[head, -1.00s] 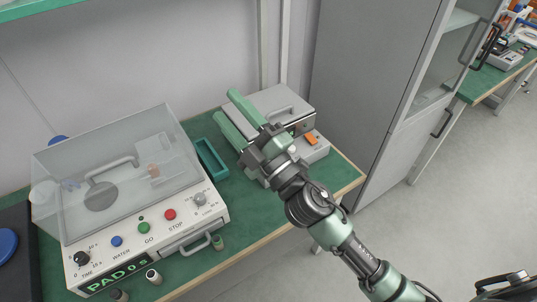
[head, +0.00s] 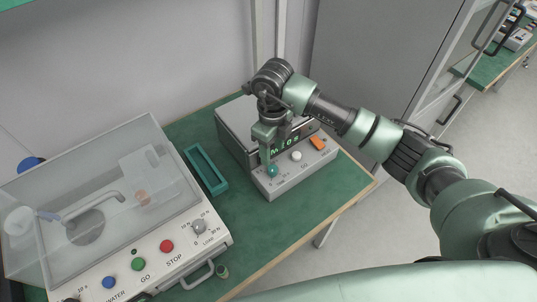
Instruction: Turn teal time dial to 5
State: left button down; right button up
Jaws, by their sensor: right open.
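The teal time dial (head: 272,171) is on the front left of the small grey machine (head: 290,182) with a green-lit display (head: 287,146). My right gripper (head: 270,155) points down just above the dial, its fingers close to it. The fingers are open; whether they touch the dial I cannot tell. They hide part of the dial and of the machine's front. The dial's pointer and scale are too small to read. My left gripper is not in view.
A teal tray (head: 206,170) lies left of the machine. A polishing machine with a clear cover (head: 95,195) stands at the left. The bench front right is clear.

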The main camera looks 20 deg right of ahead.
aim_at(272, 168)
jog(key=f, duration=0.1)
jog(key=s+f, duration=0.1)
jog(key=f+p, duration=0.1)
jog(key=shift+s+a+f, duration=0.1)
jog(key=shift+s+f, duration=0.2)
jog(key=shift+s, duration=0.05)
jog(key=shift+w+f, duration=0.2)
jog(key=shift+f, duration=0.4)
jog(key=shift+w+f, duration=0.15)
jog(key=shift+f, duration=0.4)
jog(key=shift+f+p, duration=0.3)
jog(key=shift+f, duration=0.05)
grip_shut()
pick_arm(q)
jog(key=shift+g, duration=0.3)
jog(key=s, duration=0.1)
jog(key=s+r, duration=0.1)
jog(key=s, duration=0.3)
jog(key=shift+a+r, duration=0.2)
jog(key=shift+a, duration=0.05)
